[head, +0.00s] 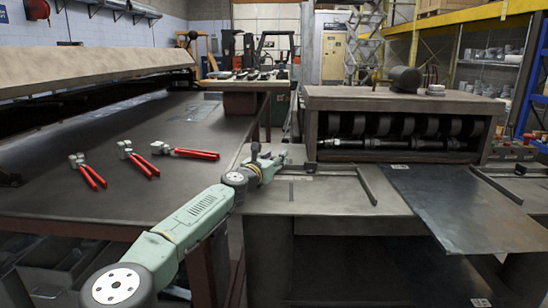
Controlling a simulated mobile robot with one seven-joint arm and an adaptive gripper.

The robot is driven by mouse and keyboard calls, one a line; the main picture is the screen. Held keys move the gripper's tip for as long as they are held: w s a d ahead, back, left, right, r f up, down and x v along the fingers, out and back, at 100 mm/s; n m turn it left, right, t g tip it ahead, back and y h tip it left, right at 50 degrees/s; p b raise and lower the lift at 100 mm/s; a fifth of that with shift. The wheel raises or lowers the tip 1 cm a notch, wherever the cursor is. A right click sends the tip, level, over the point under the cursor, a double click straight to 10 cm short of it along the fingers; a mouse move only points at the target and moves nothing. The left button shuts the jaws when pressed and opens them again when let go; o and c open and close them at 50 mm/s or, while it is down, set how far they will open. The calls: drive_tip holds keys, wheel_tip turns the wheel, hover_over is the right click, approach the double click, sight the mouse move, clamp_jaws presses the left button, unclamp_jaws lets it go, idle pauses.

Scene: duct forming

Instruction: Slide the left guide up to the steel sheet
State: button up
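The dark steel sheet (458,208) lies on the forming machine's table at the right and hangs over its front edge. The left guide (366,186) is a thin dark bar to the left of the sheet, with a strip of bare table between them. A dark cross rail (342,169) runs left from near the guide's back end. My gripper (284,158) is small in view at the left end of that rail, well left of the guide. Its fingers are too small to tell open from shut, or whether they touch anything.
A second guide (496,186) lies along the sheet's right side. The roller machine (400,125) stands behind the sheet. At left, a dark bench (95,205) holds several red-handled pliers (140,160). Bare machine table (325,195) lies between my gripper and the left guide.

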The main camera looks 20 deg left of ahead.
drive_tip(key=shift+c, duration=0.3)
clamp_jaws()
idle(0.4)
drive_tip(key=shift+d, duration=0.1)
